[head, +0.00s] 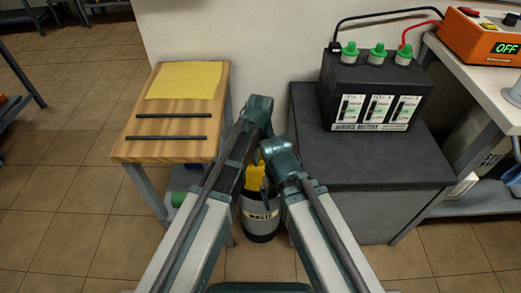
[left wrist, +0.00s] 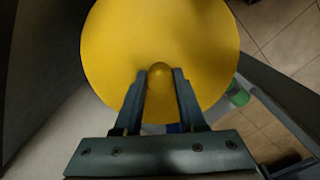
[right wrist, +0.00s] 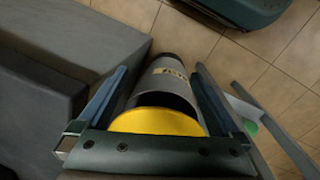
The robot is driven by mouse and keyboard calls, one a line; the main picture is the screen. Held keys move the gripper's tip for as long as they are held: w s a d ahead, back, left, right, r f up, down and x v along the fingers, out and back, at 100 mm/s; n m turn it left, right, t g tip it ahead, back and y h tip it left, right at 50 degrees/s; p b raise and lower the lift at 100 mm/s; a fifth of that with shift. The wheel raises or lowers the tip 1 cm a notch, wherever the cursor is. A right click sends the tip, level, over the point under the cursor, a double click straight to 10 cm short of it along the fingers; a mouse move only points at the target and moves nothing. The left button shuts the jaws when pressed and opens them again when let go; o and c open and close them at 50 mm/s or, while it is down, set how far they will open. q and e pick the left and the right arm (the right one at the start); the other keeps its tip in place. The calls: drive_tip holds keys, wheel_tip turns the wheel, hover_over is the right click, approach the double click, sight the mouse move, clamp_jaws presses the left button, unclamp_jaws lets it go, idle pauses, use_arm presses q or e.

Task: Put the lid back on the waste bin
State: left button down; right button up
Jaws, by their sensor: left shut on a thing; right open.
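The waste bin (head: 262,222), pale with a dark base and a WASTE label, stands on the floor between the wooden table and the dark cabinet. The round yellow lid (head: 255,178) shows above it, partly behind my arms. In the left wrist view, my left gripper (left wrist: 161,72) is shut on the knob of the lid (left wrist: 160,35). In the right wrist view, my right gripper (right wrist: 162,78) is open and empty, and the lid (right wrist: 155,122) overlaps part of the bin (right wrist: 165,80). A dark strip of the bin's mouth shows beside the lid. I cannot tell whether they touch.
The wooden table (head: 132,142) at left holds a yellow cloth (head: 185,80) and two dark rods. The dark cabinet (head: 340,165) at right bears a black battery (head: 370,90). An orange charger (head: 480,38) stands at far right. Floor room beside the bin is narrow.

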sight(261, 168)
use_arm(q)
drive_tip(key=shift+w, duration=0.15)
wheel_tip(261, 168, down, 6)
drive_tip(key=b, duration=0.6)
drive_tip(key=shift+f, duration=0.25)
drive_tip(key=shift+f+b, duration=0.1)
drive_tip(key=shift+b, duration=0.3)
idle(1.6)
unclamp_jaws()
idle(0.6)
